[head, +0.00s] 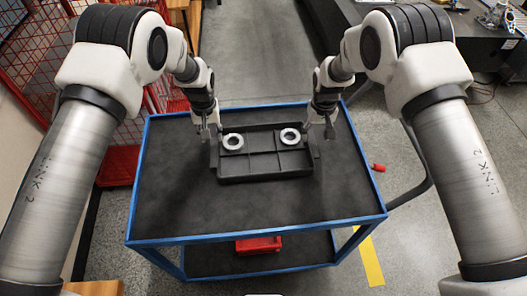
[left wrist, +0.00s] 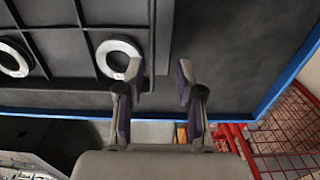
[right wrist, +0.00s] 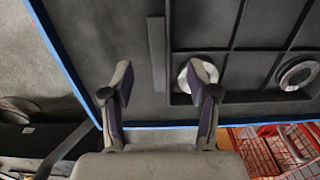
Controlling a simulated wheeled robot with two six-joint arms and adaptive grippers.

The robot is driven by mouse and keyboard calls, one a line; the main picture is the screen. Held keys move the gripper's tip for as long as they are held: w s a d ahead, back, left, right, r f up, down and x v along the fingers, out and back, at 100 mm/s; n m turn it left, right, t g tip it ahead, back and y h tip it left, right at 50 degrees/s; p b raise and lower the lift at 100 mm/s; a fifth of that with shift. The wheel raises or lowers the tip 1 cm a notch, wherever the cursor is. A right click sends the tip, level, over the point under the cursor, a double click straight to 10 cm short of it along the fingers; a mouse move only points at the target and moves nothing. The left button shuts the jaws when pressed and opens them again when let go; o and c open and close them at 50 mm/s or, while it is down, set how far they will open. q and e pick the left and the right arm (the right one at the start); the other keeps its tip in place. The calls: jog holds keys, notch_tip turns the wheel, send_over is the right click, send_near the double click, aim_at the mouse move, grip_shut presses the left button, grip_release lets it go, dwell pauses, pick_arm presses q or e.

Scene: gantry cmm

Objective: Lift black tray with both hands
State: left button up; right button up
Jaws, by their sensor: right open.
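The black tray (head: 265,172) lies on the blue-framed cart, divided by low ribs, with two white rings (head: 232,141) (head: 290,136) in its far compartments. My left gripper (head: 206,131) is at the tray's left end and my right gripper (head: 329,127) at its right end. In the left wrist view my left gripper (left wrist: 158,78) has its fingers apart, with the tray's end strip (left wrist: 163,35) appearing between them. In the right wrist view my right gripper (right wrist: 163,78) is open, with the other end strip (right wrist: 157,55) between its fingers. I cannot tell whether the fingers touch the tray.
The cart's dark top (head: 180,205) is clear around the tray, with a blue rim (head: 250,231). A red bin (head: 258,244) sits on the lower shelf. Red mesh fencing (head: 98,60) stands at the left, and a dark bench (head: 440,45) at the back right.

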aim_at(214, 148)
pick_arm(q)
notch_tip(214, 148, down, 7)
jog(key=shift+f, duration=0.15)
pick_arm(e)
notch_tip(214, 148, down, 7)
jog(key=shift+f, duration=0.15)
pick_arm(q)
jog(key=shift+s, duration=0.1)
grip_shut()
pick_arm(e)
jog(key=shift+s, duration=0.1)
jog(key=c, duration=0.8)
grip_shut()
